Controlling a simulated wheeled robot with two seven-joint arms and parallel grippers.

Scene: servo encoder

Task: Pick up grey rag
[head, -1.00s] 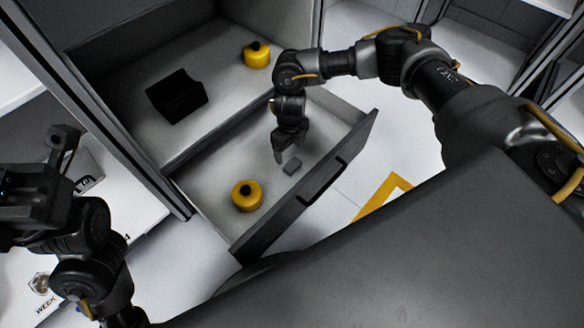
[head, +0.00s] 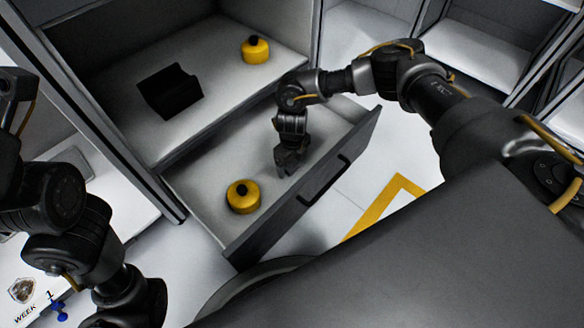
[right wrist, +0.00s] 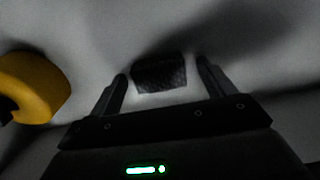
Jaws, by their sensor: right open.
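The grey rag shows in the right wrist view as a small dark, textured, folded piece (right wrist: 160,76) on the pale drawer floor. It lies between the two spread fingertips of my right gripper (right wrist: 162,70), with a visible gap on each side. In the head view my right gripper (head: 289,167) points down into the open drawer (head: 207,196) and hides the rag. The right gripper is open.
A yellow round container (head: 243,196) with a black knob stands in the drawer, left of the right gripper. A second one (head: 255,50) and a black block (head: 170,92) are on the shelf above. The drawer's dark front (head: 305,195) rises beside the gripper.

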